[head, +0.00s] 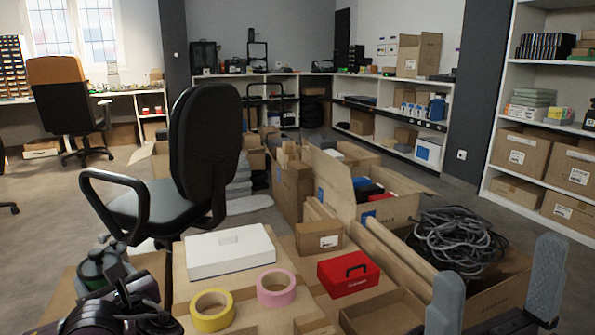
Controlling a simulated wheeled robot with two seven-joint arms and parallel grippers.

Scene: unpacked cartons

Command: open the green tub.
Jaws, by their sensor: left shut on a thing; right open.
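The dark green tub (98,268) is at the lower left, beside the cardboard carton that bears the white box. My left gripper (118,283) is right at the tub, shut on it. The gripper and wrist cover the tub's front and lower part. I cannot tell which part of the tub the fingers hold, or whether its lid is on. My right gripper (497,290) is at the lower right, with its two grey fingers wide apart and nothing between them. It is over the edge of a carton, far from the tub.
A white box (229,251), yellow tape (212,310), pink tape (276,288) and a red box (348,274) lie on cartons in front. A black cable coil (455,240) sits in an open carton near my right gripper. A black office chair (200,160) stands behind the tub.

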